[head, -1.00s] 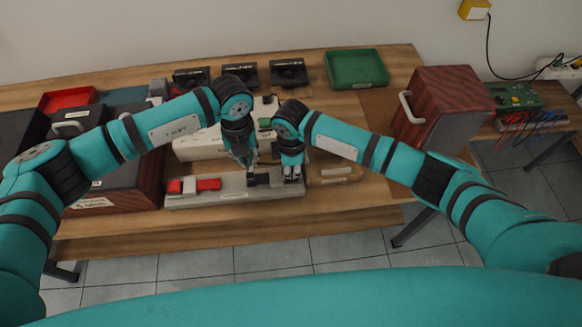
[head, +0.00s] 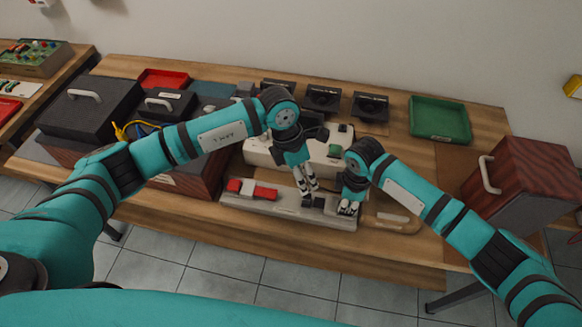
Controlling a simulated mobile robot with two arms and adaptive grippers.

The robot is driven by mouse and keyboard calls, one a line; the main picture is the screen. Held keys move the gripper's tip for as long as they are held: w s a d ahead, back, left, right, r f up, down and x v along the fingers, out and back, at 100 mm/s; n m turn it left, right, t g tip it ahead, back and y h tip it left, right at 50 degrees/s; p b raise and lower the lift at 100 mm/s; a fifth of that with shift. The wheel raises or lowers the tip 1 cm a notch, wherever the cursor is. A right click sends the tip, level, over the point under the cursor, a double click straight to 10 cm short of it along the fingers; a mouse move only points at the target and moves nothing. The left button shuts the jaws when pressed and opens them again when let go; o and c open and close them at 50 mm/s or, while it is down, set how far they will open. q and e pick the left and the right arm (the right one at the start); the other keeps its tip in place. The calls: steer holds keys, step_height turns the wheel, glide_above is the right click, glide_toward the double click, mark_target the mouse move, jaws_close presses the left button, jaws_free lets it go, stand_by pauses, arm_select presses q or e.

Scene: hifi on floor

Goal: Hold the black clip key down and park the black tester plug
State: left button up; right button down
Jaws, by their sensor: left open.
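A pale grey clip board (head: 285,207) lies along the table's front, with a red key (head: 252,189) on its left half. A small black part on its right half, apparently the black clip key (head: 326,204), is partly hidden by my grippers. My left gripper (head: 307,190) is open, pointing down just left of and close above the black part; I cannot tell whether it touches. My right gripper (head: 347,208) points down at the board's right end; its jaws are too small to read. I cannot make out the black tester plug.
Behind the board stands a white device (head: 262,153) with a green part. Several black holders (head: 322,97) stand at the back, with a green tray (head: 440,119) to their right. A wooden box (head: 530,180) stands right; dark cases (head: 92,112) stand left.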

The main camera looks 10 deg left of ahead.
mark_target(307, 196)
steer(key=shift+f, duration=0.1)
arm_select(q)
steer(key=f+m, duration=0.2)
steer(key=f, duration=0.1)
steer(key=d+f+m+h, duration=0.1)
steer(key=f+m, duration=0.4)
steer(key=f, duration=0.1)
steer(key=shift+w+d+f+m, duration=0.2)
steer(key=shift+w+d+m, duration=0.05)
steer(key=shift+m, duration=0.05)
stand_by(0.4)
jaws_close()
steer(key=c, duration=0.6)
jaws_free()
jaws_close()
steer(key=shift+r+h, duration=0.3)
steer(key=shift+r, duration=0.4)
steer(key=shift+r, duration=1.6)
